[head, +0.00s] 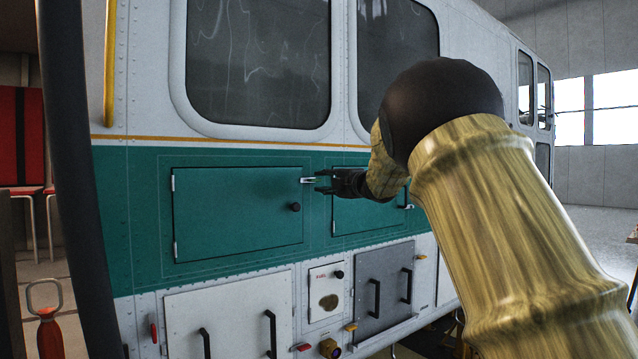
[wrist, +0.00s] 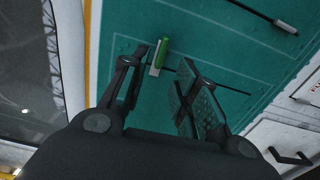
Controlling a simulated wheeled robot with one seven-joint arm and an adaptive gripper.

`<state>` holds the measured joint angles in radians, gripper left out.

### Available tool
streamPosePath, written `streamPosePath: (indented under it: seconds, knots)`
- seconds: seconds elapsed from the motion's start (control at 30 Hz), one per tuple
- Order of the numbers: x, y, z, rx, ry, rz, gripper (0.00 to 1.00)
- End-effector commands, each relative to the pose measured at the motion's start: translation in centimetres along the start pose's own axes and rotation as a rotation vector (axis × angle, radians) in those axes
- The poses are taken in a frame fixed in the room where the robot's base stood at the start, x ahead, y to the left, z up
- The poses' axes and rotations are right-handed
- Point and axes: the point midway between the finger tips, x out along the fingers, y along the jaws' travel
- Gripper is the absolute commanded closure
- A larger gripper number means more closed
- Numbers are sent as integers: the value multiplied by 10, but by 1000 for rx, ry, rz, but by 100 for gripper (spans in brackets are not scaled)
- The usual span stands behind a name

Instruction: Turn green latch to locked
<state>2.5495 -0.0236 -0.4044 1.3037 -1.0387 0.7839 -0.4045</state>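The green latch (wrist: 161,53) shows in the wrist view as a short green bar with a pale edge, against the green side panel. It lies just beyond and between my fingertips, apart from them as far as I can see. In the head view a small pale latch piece (head: 308,180) sits at the upper right edge of the left green hatch door (head: 235,212); its green part cannot be made out there. My gripper (head: 326,182) is just right of it, fingers spread and empty. The open fingers also show in the wrist view (wrist: 159,76).
A round black knob (head: 295,207) sits on the left hatch door, below the latch. A second green hatch door (head: 362,214) is partly behind my arm. Below are white and grey doors with black handles (head: 376,297). A red-bodied object with a loop handle (head: 49,335) stands at lower left.

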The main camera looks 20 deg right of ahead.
Motion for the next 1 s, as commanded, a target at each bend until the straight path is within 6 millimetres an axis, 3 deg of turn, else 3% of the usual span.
streamPosePath:
  seconds: [0.2, 0.4, 1.0]
  knots:
    - [-39, 0, 0, 1, 0, 0, 70]
    - [-62, 0, 0, 1, 0, 0, 70]
    - [-71, -1, 0, 0, 1, 0, 70]
